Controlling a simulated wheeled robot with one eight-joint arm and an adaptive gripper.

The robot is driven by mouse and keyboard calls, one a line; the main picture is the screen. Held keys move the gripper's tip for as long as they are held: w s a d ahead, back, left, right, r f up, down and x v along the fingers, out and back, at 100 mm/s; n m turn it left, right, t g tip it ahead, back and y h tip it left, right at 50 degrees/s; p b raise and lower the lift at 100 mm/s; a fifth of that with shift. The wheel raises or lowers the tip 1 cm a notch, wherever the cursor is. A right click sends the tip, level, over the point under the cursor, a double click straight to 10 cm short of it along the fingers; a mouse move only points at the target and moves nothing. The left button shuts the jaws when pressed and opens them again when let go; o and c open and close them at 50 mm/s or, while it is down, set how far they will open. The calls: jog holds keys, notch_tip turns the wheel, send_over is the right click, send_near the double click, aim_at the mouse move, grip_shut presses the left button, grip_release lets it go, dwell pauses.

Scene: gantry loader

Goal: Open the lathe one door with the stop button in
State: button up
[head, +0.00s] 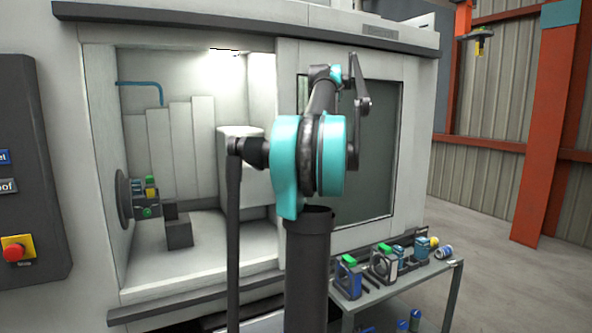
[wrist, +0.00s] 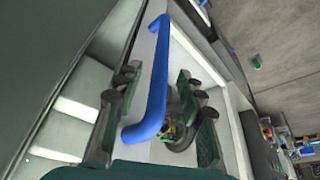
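The lathe door (head: 385,235) is a pale panel with a dark window, on the right of the machine front. To its left the lathe interior shows through a wide opening, with the chuck (head: 140,197) inside. The stop button (head: 14,250) is red on yellow, on the dark panel at the far left; I cannot tell whether it is pressed in. In the wrist view my gripper (wrist: 158,130) is open, its dark fingers apart on either side of a blue bar with bent ends (wrist: 157,80), apparently a handle. I cannot tell whether they touch it. My arm covers part of the door in the head view.
A thin blue bent pipe (head: 140,84) is inside the lathe. A grey table (head: 405,288) with several fixtures and parts stands at the lower right, close to the door. An orange post (head: 545,130) stands at the right. Open floor lies between.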

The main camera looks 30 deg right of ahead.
jog(key=v, duration=0.6)
jog(key=shift+r, duration=0.25)
jog(key=shift+s, duration=0.1)
